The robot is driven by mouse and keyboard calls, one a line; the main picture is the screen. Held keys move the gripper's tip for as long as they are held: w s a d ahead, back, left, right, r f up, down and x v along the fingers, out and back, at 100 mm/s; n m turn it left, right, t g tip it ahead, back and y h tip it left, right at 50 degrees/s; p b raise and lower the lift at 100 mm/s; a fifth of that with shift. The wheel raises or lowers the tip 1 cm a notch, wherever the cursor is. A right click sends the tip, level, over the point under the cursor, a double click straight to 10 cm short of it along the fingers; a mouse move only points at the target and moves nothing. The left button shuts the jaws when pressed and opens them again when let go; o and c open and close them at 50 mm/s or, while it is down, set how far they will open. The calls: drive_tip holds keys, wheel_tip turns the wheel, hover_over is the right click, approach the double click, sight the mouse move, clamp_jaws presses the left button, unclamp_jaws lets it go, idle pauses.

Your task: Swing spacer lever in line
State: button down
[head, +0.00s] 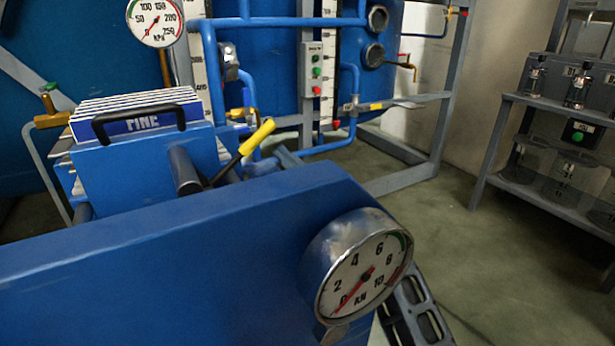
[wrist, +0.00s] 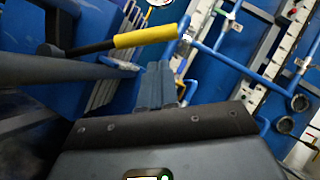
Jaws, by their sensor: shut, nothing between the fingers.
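A lever with a yellow grip (head: 257,137) and a dark rod stands at the filter press, just right of its blue end plate, slanting up to the right. In the wrist view its yellow grip (wrist: 146,37) lies across the upper middle, and its dark rod runs left to a black pivot piece. My gripper (wrist: 160,66) shows in the wrist view with its grey fingers together and nothing between them. The fingertips are below the yellow grip in that picture, with no clear contact. In the head view the near blue beam hides the lever's lower surroundings.
A blue beam with a round kN gauge (head: 365,278) fills the foreground. White-edged plates with a black handle (head: 140,119) stand at left. Blue pipes and a button box (head: 314,68) are behind. A grey rack (head: 490,150) stands right; the floor before it is clear.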

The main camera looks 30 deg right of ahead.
drive_tip(key=shift+w+a+r, duration=0.2)
drive_tip(key=shift+a+r, duration=0.45)
drive_tip(key=shift+r, duration=0.25)
